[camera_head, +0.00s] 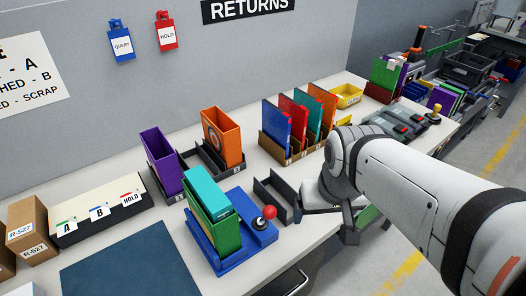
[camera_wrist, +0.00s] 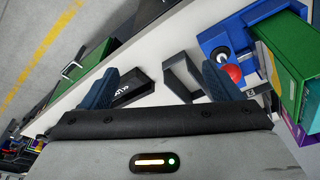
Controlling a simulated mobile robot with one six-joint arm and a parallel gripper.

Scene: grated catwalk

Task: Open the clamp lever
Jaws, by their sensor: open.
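In the wrist view the fixture (camera_wrist: 226,33) is at upper right, with the red knob (camera_wrist: 234,75) beside my right finger. My gripper (camera_wrist: 160,82) is open, its two dark blue fingers wide apart with nothing held.
A dark empty holder (camera_head: 277,196) stands between the fixture and my wrist. Behind are a purple box (camera_head: 161,160), an orange box (camera_head: 221,137) and a rack of coloured binders (camera_head: 290,150). A dark blue mat (camera_head: 130,272) lies at front left, clear.

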